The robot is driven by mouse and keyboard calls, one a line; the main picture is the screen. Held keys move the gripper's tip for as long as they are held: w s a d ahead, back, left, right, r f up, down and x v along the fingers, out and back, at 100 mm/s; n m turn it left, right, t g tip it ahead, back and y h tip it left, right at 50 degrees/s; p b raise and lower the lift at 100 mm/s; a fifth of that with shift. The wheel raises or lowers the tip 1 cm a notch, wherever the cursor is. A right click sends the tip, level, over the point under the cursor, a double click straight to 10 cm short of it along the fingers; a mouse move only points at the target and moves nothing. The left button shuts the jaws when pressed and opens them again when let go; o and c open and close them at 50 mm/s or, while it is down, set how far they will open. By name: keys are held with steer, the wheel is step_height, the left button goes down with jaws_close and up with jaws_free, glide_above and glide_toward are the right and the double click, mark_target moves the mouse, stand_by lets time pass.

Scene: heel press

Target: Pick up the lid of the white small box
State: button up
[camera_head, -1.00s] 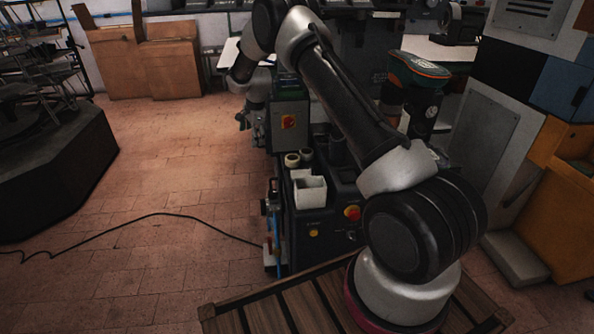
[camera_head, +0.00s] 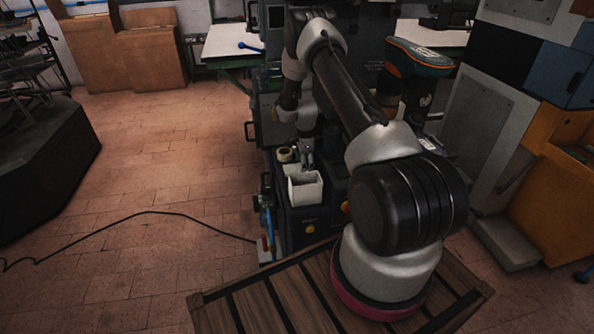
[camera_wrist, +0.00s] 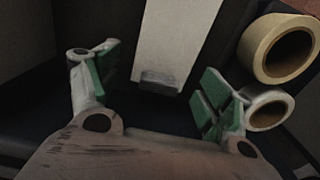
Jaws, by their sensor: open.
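The white small box (camera_head: 305,191) stands on the dark machine's top in the head view, its dark opening facing up. My gripper (camera_head: 307,166) is low at the box's back edge. In the wrist view my gripper (camera_wrist: 158,84) is open, with green pads on both fingers. A white panel (camera_wrist: 178,38) with a small grey tab (camera_wrist: 160,83) at its near end lies between and beyond the fingers, not clasped. I cannot tell whether this panel is the lid or a wall of the box. The gripper hides the area behind the box in the head view.
A large tape roll (camera_wrist: 282,48) and a smaller roll (camera_wrist: 268,108) sit close to the right finger in the wrist view. A tape roll (camera_head: 285,155) shows left of my gripper in the head view. A yellow and red button are on the machine front.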

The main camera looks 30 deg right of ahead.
steer(key=shift+f, duration=0.1)
steer(key=c, duration=0.8)
steer(key=shift+c, duration=0.2)
steer(key=shift+a, duration=0.1)
